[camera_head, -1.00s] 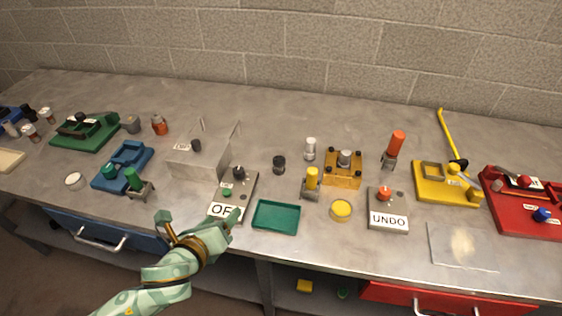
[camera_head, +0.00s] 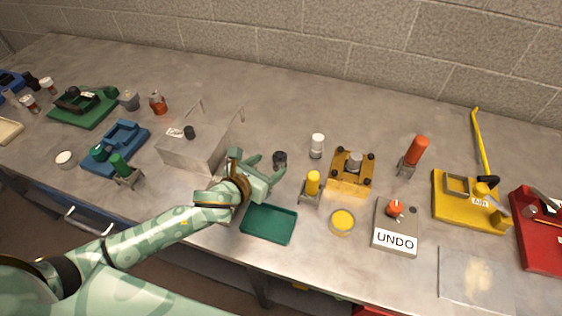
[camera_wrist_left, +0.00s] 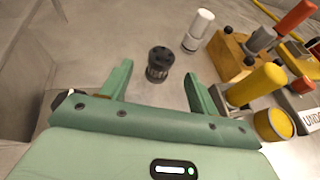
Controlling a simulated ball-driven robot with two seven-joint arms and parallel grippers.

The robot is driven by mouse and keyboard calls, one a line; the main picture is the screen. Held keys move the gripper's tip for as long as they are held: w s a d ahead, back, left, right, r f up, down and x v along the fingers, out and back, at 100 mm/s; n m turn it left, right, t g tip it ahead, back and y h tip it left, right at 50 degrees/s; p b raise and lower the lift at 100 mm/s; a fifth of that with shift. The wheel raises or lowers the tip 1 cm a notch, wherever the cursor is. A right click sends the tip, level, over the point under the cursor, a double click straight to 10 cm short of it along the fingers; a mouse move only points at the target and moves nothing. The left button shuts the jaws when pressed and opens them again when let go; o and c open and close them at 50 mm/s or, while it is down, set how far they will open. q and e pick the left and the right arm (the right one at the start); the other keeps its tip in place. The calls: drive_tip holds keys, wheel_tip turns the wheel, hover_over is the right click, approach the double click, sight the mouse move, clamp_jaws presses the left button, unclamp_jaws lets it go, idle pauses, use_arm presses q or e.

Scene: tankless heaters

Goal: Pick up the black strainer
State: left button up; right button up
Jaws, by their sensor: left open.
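The black strainer (camera_head: 280,159) is a small dark ribbed cylinder standing upright on the grey metal bench. In the left wrist view the strainer (camera_wrist_left: 159,64) stands just beyond the fingertips, between the lines of the two fingers. My left gripper (camera_head: 270,165) is open and empty, with its fingers pointing at the strainer from its left. In the left wrist view the gripper (camera_wrist_left: 158,80) shows both green fingers spread apart. My right gripper is not in view.
A white cylinder (camera_head: 317,146) stands right of the strainer. A yellow-handled clamp (camera_head: 312,186) and a wooden block fixture (camera_head: 350,184) are further right. A metal box (camera_head: 190,150) is left of the gripper. A green tray (camera_head: 269,224) lies in front.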

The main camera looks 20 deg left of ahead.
sight(275, 161)
use_arm(q)
drive_tip(key=x, duration=0.3)
drive_tip(key=shift+w+f+b, duration=0.1)
drive_tip(key=shift+w+b, duration=0.1)
drive_tip(key=shift+b, duration=0.1)
drive_tip(key=b+x, duration=0.1)
drive_tip(key=x, duration=0.3)
drive_tip(key=shift+w+d+f+b, duration=0.15)
drive_tip(key=shift+d+f+b, duration=0.05)
drive_tip(key=shift+f+b, duration=0.2)
drive_tip(key=shift+w, duration=0.2)
drive_tip(key=shift+r, duration=0.1)
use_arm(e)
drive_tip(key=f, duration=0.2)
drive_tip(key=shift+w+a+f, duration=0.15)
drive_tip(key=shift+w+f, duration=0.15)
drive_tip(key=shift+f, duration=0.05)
use_arm(q)
drive_tip(key=c, duration=1.1)
